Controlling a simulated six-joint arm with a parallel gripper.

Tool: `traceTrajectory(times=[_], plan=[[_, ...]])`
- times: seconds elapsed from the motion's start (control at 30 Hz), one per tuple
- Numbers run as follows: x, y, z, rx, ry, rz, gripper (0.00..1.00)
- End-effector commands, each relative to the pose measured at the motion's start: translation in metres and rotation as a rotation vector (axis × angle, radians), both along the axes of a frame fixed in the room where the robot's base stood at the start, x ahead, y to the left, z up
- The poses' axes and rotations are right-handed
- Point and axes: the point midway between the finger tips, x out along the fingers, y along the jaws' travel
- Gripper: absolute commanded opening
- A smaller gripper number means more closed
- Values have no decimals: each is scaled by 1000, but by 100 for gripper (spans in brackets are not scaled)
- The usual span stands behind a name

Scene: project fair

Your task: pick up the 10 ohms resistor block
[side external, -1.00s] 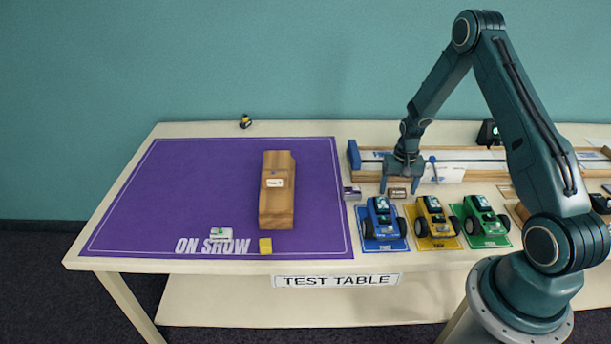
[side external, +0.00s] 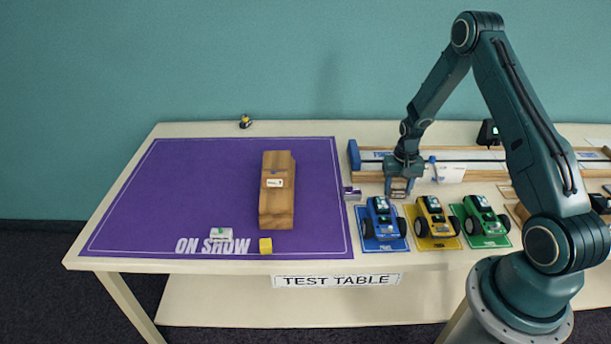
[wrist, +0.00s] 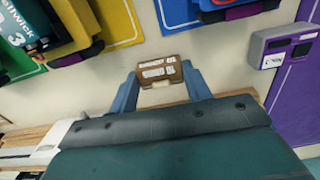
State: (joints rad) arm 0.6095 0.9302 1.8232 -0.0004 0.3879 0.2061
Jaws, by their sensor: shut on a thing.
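The resistor block (wrist: 158,72) is a small brown block with white labels, seen between my fingertips in the wrist view; its print is too small to read surely. My gripper (side external: 399,190) is shut on it, one finger at each end, low over the cream table behind the blue car. The gripper also shows in the wrist view (wrist: 160,84). In the side view the fingers mostly hide the block, and I cannot tell whether it still touches the table.
Blue (side external: 380,217), yellow (side external: 434,216) and green (side external: 482,215) model cars stand close in front. A long track (side external: 375,172) lies behind. A small grey device (side external: 352,193) sits just left. The purple mat (side external: 200,185) holds a wooden block (side external: 276,205) and has free room.

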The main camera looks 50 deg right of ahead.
Motion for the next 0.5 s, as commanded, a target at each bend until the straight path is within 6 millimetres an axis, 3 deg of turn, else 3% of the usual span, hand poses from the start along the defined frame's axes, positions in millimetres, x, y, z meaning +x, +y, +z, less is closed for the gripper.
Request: traceTrajectory(times=[0.27, 0.5], plan=[[0, 0, 5, -1, -1, 0, 26], [0, 0, 24, -1, -1, 0, 26]])
